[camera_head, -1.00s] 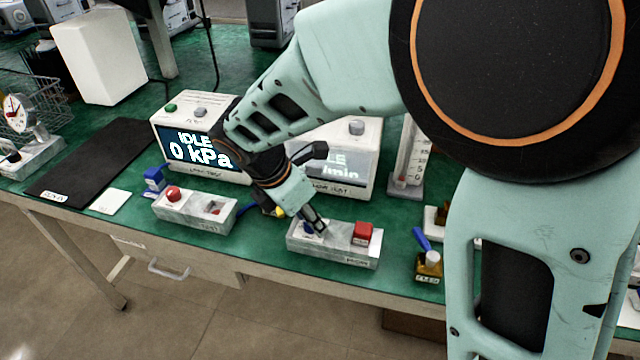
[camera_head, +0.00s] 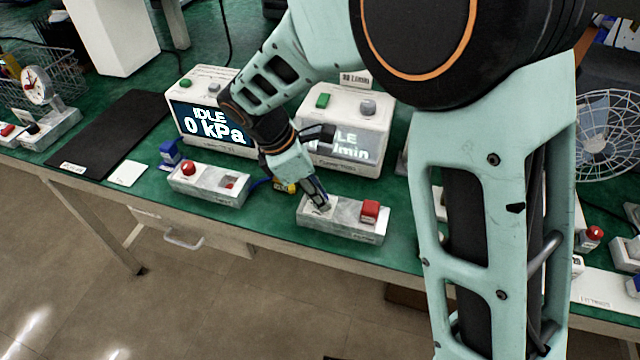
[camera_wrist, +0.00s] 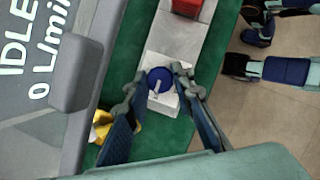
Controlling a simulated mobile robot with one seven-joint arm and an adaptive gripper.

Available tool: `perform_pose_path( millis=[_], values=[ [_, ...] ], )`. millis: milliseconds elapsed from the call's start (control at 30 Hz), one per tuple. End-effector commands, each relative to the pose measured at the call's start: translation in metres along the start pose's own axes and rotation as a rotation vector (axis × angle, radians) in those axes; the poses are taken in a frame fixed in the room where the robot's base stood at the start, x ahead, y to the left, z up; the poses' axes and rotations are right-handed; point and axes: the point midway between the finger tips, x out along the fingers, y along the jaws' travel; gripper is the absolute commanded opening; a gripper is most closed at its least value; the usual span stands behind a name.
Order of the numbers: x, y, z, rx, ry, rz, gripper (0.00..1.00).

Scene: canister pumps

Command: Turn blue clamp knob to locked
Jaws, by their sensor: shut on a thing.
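The blue clamp knob (camera_wrist: 160,80) shows in the wrist view as a round blue disc with a pale bar pointer, on a light plate at the near end of a grey block. My gripper (camera_wrist: 165,76) is over it, with one finger on each side, shut on the knob. In the head view my gripper (camera_head: 320,206) points down at the left end of the grey block (camera_head: 345,230); it hides most of the knob there. A red square knob (camera_head: 370,210) stands on the block's right end.
A second grey block (camera_head: 208,192) with a red round knob (camera_head: 188,168) stands to the left. Behind are display boxes, one reading IDLE 0 kPa (camera_head: 212,128). A yellow item (camera_wrist: 101,126) lies beside the block. The green table's front edge is close.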

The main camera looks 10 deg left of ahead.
Motion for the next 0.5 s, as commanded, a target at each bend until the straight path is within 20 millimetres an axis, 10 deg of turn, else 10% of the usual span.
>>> perform_pose_path(
  millis=[233,267,500],
  values=[
    [-0.0001,0.0003,0.0001,0.004,0.0,0.001,0.0],
    [-0.0001,0.0003,0.0002,0.004,0.0,0.001,0.24],
    [0.0,0.0003,0.0002,0.002,0.0,0.001,0.4]
  ],
)
